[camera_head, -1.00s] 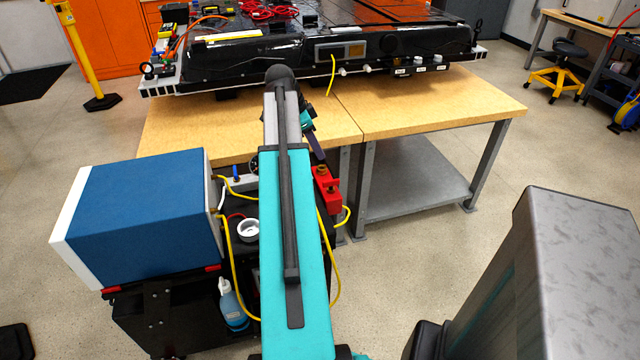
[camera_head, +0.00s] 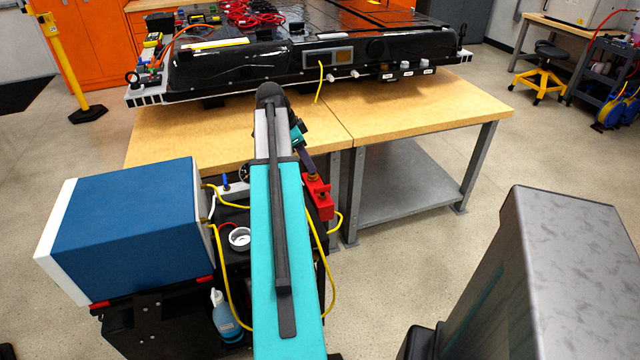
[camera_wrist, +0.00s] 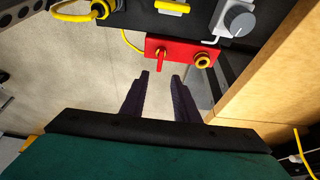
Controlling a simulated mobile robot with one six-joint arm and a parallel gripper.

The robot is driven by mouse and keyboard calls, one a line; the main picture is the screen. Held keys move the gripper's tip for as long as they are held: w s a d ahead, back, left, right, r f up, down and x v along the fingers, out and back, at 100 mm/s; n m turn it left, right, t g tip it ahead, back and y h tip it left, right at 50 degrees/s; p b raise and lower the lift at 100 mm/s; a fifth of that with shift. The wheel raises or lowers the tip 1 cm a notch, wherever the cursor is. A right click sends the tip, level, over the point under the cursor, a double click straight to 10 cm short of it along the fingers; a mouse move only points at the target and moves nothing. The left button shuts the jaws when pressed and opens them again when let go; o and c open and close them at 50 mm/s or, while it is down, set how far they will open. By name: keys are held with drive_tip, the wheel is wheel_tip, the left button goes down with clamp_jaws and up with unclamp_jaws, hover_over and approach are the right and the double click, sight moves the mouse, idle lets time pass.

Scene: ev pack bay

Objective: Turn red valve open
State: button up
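The red valve block (camera_wrist: 183,52) shows near the top of the wrist view. A small red lever (camera_wrist: 162,61) hangs down from its left part, and a brass round fitting (camera_wrist: 203,60) sits on its right part. In the head view the red block (camera_head: 319,198) is at the right edge of the black cart, partly behind my arm. My gripper (camera_wrist: 161,80) has its two dark fingers apart with nothing between them. The fingertips lie just below the lever in the wrist view; I see no contact.
A grey knob (camera_wrist: 238,20) and yellow cables are close above the block. A wooden bench (camera_head: 430,95) bearing a black battery pack (camera_head: 300,65) stands behind. A blue box (camera_head: 125,225), a white cup (camera_head: 240,238) and a bottle (camera_head: 224,315) are on the cart.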

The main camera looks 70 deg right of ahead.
sight(320, 187)
drive_tip(key=p+x, duration=0.1)
drive_tip(key=x, duration=1)
drive_tip(key=shift+d+f, duration=0.1)
drive_tip(key=shift+f, duration=0.15)
drive_tip(key=shift+c, duration=0.4)
clamp_jaws()
